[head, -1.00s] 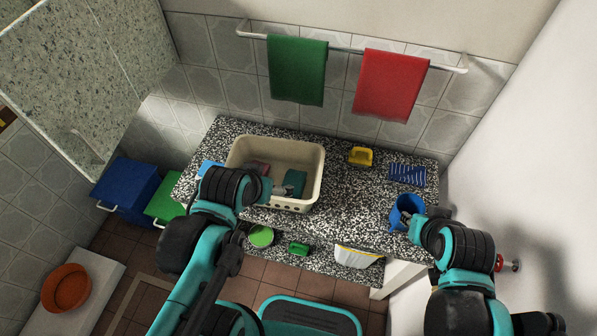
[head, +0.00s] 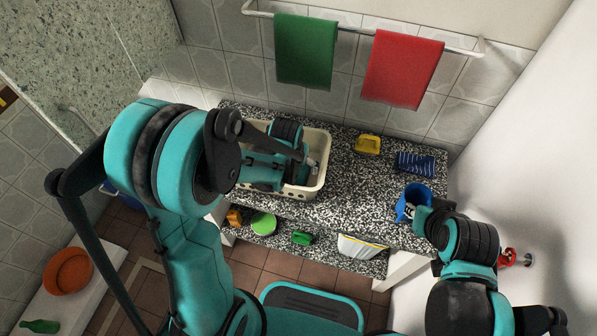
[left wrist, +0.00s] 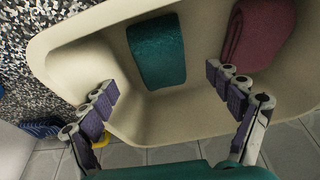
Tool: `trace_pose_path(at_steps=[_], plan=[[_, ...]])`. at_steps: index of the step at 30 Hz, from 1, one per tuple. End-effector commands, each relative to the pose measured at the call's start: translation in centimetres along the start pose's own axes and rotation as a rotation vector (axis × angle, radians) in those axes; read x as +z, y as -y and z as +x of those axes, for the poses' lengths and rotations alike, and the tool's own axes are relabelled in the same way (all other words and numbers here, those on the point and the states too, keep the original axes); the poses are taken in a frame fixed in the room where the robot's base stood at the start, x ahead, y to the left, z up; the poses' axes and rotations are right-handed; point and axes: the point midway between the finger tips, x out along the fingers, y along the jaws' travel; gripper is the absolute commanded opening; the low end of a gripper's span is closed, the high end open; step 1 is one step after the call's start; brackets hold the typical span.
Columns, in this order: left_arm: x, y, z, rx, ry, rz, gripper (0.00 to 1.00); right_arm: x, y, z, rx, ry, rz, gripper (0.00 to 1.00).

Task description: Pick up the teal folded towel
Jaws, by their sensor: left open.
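The teal folded towel (left wrist: 157,50) lies inside the beige basin (head: 325,150). It shows in the left wrist view, near the top centre, and in the head view my left arm hides it. My left gripper (left wrist: 168,92) is open and empty over the basin. Its two fingers are spread wide, and the towel appears beyond the fingertips, apart from them. A maroon folded cloth (left wrist: 260,30) lies in the basin to the right of the teal towel. My right gripper (head: 424,214) is at the blue cup (head: 411,192); its fingers are too small to judge.
The basin's walls surround the towel. Green (head: 305,52) and red (head: 403,70) towels hang on a wall rail. A lower shelf holds several small items.

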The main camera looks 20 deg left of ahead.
Motion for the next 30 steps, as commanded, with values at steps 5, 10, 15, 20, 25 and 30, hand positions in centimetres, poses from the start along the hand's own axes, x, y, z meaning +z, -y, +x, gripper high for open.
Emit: trace_pose_path(at_steps=[5,10,15,20,25,30], plan=[[-0.2,0.0,1.9,0.000,-0.001,0.000,0.90,0.6,0.0,0.9,0.000,0.000,0.000,0.26],[-0.5,0.0,4.7,0.000,-0.001,0.000,0.90,1.5,0.0,2.1,0.000,0.000,0.000,0.26],[-0.5,0.0,5.7,0.000,-0.001,0.000,0.90,1.7,0.0,2.4,0.000,0.000,0.000,0.26],[-0.6,0.0,5.5,0.000,-0.001,0.000,0.87,1.6,0.0,2.3,0.000,0.000,0.000,0.26],[-0.6,0.0,5.5,0.000,-0.001,0.000,0.42,1.6,0.0,2.3,0.000,0.000,0.000,0.26],[-0.6,0.0,5.5,0.000,-0.001,0.000,0.37,1.6,0.0,2.3,0.000,0.000,0.000,0.26]])
